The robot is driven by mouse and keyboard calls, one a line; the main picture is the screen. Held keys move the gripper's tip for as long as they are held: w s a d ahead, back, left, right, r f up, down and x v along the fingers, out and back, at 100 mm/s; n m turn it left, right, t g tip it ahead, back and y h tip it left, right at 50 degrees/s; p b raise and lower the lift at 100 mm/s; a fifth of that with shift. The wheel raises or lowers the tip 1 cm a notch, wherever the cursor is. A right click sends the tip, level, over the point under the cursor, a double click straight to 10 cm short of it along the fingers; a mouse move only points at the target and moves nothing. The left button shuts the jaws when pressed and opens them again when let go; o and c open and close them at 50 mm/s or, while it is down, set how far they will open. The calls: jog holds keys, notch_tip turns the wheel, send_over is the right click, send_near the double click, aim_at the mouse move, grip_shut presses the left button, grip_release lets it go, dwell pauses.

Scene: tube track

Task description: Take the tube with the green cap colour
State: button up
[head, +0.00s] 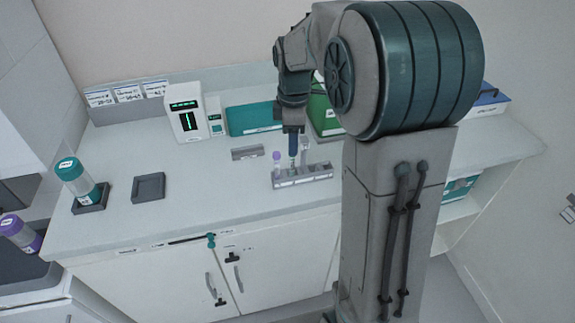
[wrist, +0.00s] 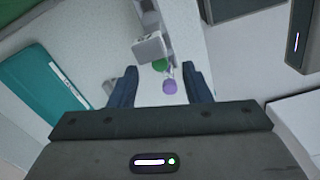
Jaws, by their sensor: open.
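The green cap (wrist: 160,65) shows in the wrist view between the open fingertips of my gripper (wrist: 160,72). A purple cap (wrist: 170,87) sits close beside it, also between the fingers in the picture. In the head view my gripper (head: 293,146) points down over the grey rack (head: 302,178) on the counter. The purple-capped tube (head: 277,158) stands upright at the rack's left end. The green-capped tube is not clear in the head view, where my gripper covers that part. I cannot tell how far the fingers are above the cap.
A small grey block (head: 247,153) lies left of the rack. A teal box (head: 255,118), a green box (head: 321,116) and a white display device (head: 186,120) stand behind. A dark tray (head: 148,188) and a large teal-capped tube (head: 76,177) are farther left. The front counter is clear.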

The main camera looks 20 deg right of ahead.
notch_tip(320, 180, down, 5)
jog(key=shift+p, duration=0.4)
jog(key=c, duration=0.8)
jog(key=shift+c, duration=0.2)
jog(key=shift+r, duration=0.15)
notch_tip(320, 180, up, 18)
